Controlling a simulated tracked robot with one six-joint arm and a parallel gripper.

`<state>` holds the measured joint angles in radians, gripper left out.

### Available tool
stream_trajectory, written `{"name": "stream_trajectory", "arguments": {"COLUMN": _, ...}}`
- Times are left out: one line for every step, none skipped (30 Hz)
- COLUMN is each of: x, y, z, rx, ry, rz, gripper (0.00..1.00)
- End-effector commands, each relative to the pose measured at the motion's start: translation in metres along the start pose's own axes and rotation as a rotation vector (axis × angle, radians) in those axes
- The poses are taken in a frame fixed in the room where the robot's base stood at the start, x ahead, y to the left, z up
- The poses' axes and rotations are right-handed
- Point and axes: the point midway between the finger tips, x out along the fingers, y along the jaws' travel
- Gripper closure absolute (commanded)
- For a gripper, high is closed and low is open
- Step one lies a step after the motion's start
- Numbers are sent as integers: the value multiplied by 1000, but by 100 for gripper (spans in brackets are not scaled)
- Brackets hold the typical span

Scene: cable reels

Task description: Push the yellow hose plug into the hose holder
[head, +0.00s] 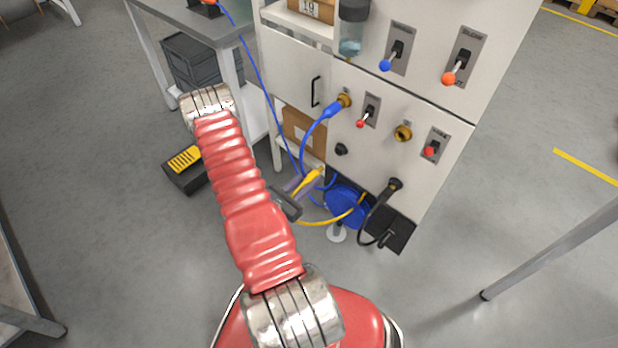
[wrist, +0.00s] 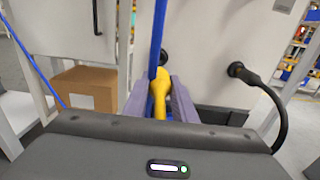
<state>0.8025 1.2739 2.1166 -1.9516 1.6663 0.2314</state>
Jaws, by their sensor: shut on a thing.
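The yellow hose plug (head: 309,181) is between the fingers of my gripper (head: 305,185), in front of the lower part of the white cabinet. In the wrist view my gripper (wrist: 158,88) has its two grey-purple fingers on either side of the yellow plug (wrist: 160,95), shut on it. A round black fitting (head: 341,150) on the cabinet face may be the hose holder. It lies above and to the right of the plug, apart from it. In the wrist view this fitting (wrist: 164,57) shows just beyond the plug, partly hidden by a blue hose.
The blue hose (head: 312,135) runs from a brass socket (head: 344,101) down close by my gripper. A second brass socket (head: 403,133) is empty. A black cable (head: 372,215) loops at the right. A blue reel (head: 345,204) and cardboard box (wrist: 84,88) are nearby.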

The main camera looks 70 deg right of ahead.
Motion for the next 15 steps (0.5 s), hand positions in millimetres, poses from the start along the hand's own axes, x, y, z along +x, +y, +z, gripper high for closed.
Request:
{"name": "stream_trajectory", "arguments": {"x": 0, "y": 0, "z": 0, "rx": 0, "ry": -1, "rz": -1, "gripper": 100}}
{"name": "stream_trajectory", "arguments": {"x": 0, "y": 0, "z": 0, "rx": 0, "ry": -1, "rz": 0, "gripper": 100}}
{"name": "stream_trajectory", "arguments": {"x": 0, "y": 0, "z": 0, "rx": 0, "ry": -1, "rz": 0, "gripper": 100}}
{"name": "stream_trajectory", "arguments": {"x": 0, "y": 0, "z": 0, "rx": 0, "ry": -1, "rz": 0, "gripper": 100}}
{"name": "stream_trajectory", "arguments": {"x": 0, "y": 0, "z": 0, "rx": 0, "ry": -1, "rz": 0, "gripper": 100}}
{"name": "stream_trajectory", "arguments": {"x": 0, "y": 0, "z": 0, "rx": 0, "ry": 0, "rz": 1, "gripper": 100}}
{"name": "stream_trajectory", "arguments": {"x": 0, "y": 0, "z": 0, "rx": 0, "ry": 0, "rz": 1, "gripper": 100}}
{"name": "stream_trajectory", "arguments": {"x": 0, "y": 0, "z": 0, "rx": 0, "ry": 0, "rz": 1, "gripper": 100}}
{"name": "stream_trajectory", "arguments": {"x": 0, "y": 0, "z": 0, "rx": 0, "ry": 0, "rz": 1, "gripper": 100}}
{"name": "stream_trajectory", "arguments": {"x": 0, "y": 0, "z": 0, "rx": 0, "ry": 0, "rz": 1, "gripper": 100}}
{"name": "stream_trajectory", "arguments": {"x": 1, "y": 0, "z": 0, "rx": 0, "ry": 0, "rz": 0, "gripper": 100}}
{"name": "stream_trajectory", "arguments": {"x": 2, "y": 0, "z": 0, "rx": 1, "ry": 0, "rz": 0, "gripper": 100}}
{"name": "stream_trajectory", "arguments": {"x": 3, "y": 0, "z": 0, "rx": 1, "ry": 0, "rz": 0, "gripper": 100}}
{"name": "stream_trajectory", "arguments": {"x": 4, "y": 0, "z": 0, "rx": 1, "ry": 0, "rz": 0, "gripper": 100}}
{"name": "stream_trajectory", "arguments": {"x": 6, "y": 0, "z": 0, "rx": 1, "ry": 0, "rz": -1, "gripper": 100}}
